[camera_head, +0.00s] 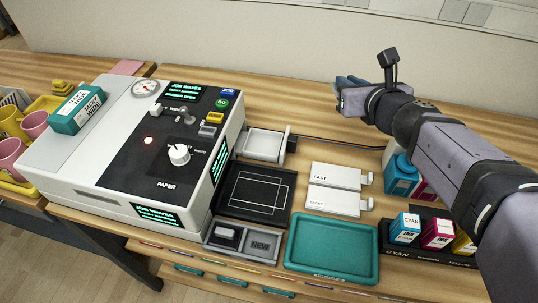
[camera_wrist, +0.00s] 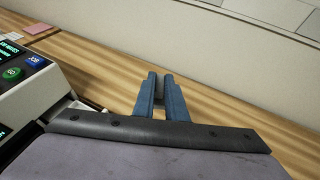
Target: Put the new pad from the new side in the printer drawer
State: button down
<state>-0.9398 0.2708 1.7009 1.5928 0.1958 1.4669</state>
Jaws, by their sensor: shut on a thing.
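My gripper (camera_head: 350,82) is at the back right, raised over the wooden table. In the wrist view its two blue fingers (camera_wrist: 160,92) are shut on a small dark grey thing (camera_wrist: 159,101), which looks like the pad and is mostly hidden by them. The pad holder (camera_head: 207,248) stands at the front of the table. Its left side holds a dark block (camera_head: 227,237); its right side, marked NEW (camera_head: 261,245), shows its floor with no pad on it. The printer drawer (camera_head: 264,144) stands pulled out from the printer's right side.
The printer (camera_head: 100,150) fills the left, with a teal box (camera_head: 78,108) on top. A black framed mat (camera_head: 225,203), a teal tray (camera_head: 290,250) and two white plates (camera_head: 335,177) lie right of it. Ink bottles (camera_head: 404,228) stand at right.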

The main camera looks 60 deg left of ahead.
jog(key=b, duration=0.5)
send_over(264, 151)
notch_tip(264, 151, down, 5)
notch_tip(264, 151, down, 6)
jog(key=b, duration=0.5)
jog(key=shift+f+b, duration=1.8)
jog(key=shift+f, duration=0.05)
jog(key=shift+f, duration=0.2)
jog(key=c, duration=1.8)
grip_release()
jog(key=shift+r, duration=0.15)
